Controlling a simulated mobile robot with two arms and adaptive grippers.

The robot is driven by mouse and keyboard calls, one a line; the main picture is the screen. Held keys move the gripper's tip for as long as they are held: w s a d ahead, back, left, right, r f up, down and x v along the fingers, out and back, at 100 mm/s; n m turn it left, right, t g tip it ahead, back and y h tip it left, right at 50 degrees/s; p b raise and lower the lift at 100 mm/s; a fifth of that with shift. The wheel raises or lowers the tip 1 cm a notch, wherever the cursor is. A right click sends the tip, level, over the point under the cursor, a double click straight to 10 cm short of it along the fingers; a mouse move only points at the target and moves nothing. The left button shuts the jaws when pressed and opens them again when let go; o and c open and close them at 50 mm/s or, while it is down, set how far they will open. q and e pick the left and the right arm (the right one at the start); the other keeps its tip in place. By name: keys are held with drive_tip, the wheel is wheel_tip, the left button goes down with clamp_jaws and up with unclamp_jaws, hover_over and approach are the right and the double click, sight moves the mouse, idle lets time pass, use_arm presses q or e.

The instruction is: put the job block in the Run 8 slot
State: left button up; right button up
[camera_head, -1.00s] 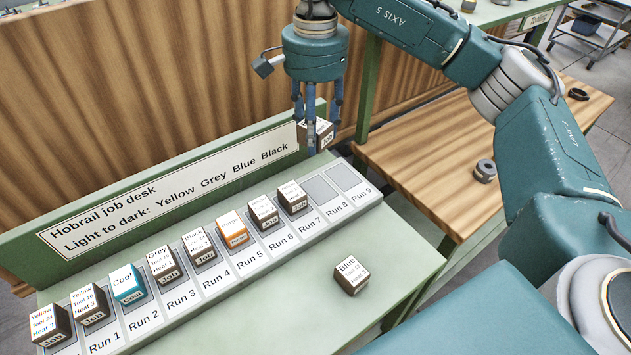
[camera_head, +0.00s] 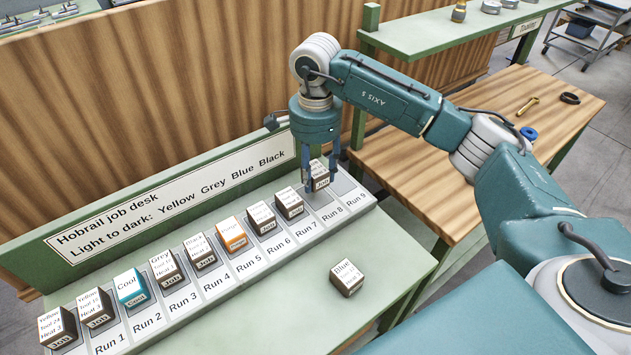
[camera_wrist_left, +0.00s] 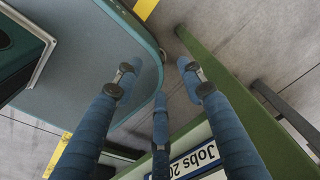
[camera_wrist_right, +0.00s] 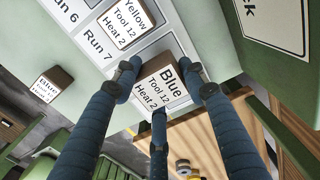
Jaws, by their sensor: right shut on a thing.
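My right gripper (camera_head: 320,180) is shut on a dark brown job block (camera_head: 320,171) with a white top and a "Job" front label. In the right wrist view this job block (camera_wrist_right: 161,85) reads "Blue Tool 12 Heat 2". It appears slightly above the Run 8 slot (camera_head: 318,197), whose front part shows below it; any gap is hard to judge. The Run 8 label (camera_head: 332,214) is in front. My left gripper (camera_wrist_left: 160,75) is open and empty in the left wrist view, away from the rack; it is not in the head view.
The Run 7 block (camera_head: 289,203) stands close to the left of the held block. The Run 9 slot (camera_head: 343,184) is empty on the right. Several blocks fill the rack leftward. A loose Blue block (camera_head: 347,278) lies on the desk in front. The sign board (camera_head: 170,205) rises behind.

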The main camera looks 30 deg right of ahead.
sight(316, 195)
wheel_tip(316, 195, down, 4)
drive_tip(key=shift+p, duration=0.6)
drive_tip(key=shift+f, duration=0.3)
drive_tip(key=o, duration=0.9)
use_arm(q)
drive_tip(key=shift+s+a+r, duration=0.1)
drive_tip(key=shift+s+r, duration=0.35)
drive_tip(key=shift+s, duration=0.15)
drive_tip(key=shift+r, duration=0.1)
use_arm(e)
drive_tip(key=shift+r, duration=0.1)
wheel_tip(316, 195, up, 11)
drive_tip(key=b, duration=0.4)
drive_tip(key=shift+r, duration=0.55)
use_arm(q)
wheel_tip(316, 195, down, 4)
drive_tip(key=shift+w+r, duration=0.1)
use_arm(e)
drive_tip(key=shift+f, duration=0.1)
